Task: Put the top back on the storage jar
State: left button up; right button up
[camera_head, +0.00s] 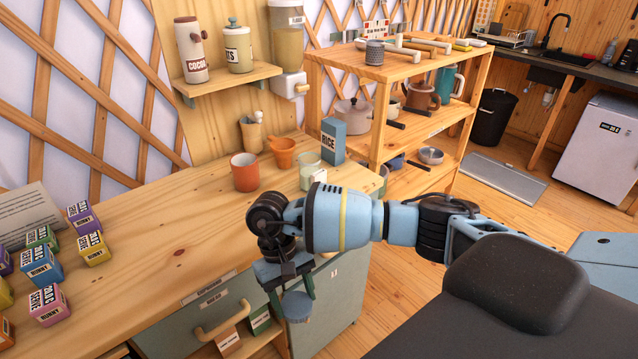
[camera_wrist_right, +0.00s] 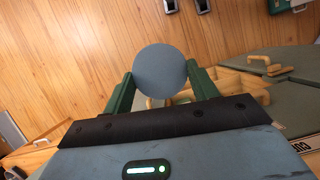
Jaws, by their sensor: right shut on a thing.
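My right gripper (camera_head: 288,292) hangs in front of the counter's drawer front, pointing down. It is shut on a round blue-grey lid (camera_head: 297,307), which sits between the green fingers at about or below counter height. In the right wrist view the lid (camera_wrist_right: 160,71) shows as a flat disc between the fingertips (camera_wrist_right: 161,82). A pale green jar (camera_head: 310,170) with a white label stands upright on the counter, beyond my right wrist, which hides part of it. Its top looks open. My left gripper is not in view.
An orange mug (camera_head: 244,172), an orange scoop-like cup (camera_head: 283,153) and a blue rice box (camera_head: 333,140) stand near the jar. Several small labelled boxes (camera_head: 93,248) are at the counter's left. The counter's middle is clear. A drawer with a handle (camera_head: 222,322) is below.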

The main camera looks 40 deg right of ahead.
aim_at(310, 170)
jog(key=l+u, duration=0.3)
jog(key=u, duration=0.15)
jog(key=k+l+u, duration=0.1)
jog(key=l+u, duration=0.3)
jog(key=k+l+u, duration=0.15)
jog(key=l, duration=0.2)
jog(key=k+l+u, duration=0.15)
jog(key=l, duration=0.15)
jog(key=k+l, duration=0.2)
jog(key=l, duration=0.2)
jog(key=k+l, duration=0.15)
jog(key=l, duration=0.3)
jog(key=k+l+u, duration=0.1)
jog(key=l, duration=0.3)
jog(key=k+l, duration=0.3)
jog(key=l, duration=0.15)
jog(key=k+l, duration=0.2)
jog(key=l, duration=0.2)
jog(key=k+l+u, duration=0.1)
jog(key=l, duration=0.3)
jog(key=k, duration=0.1)
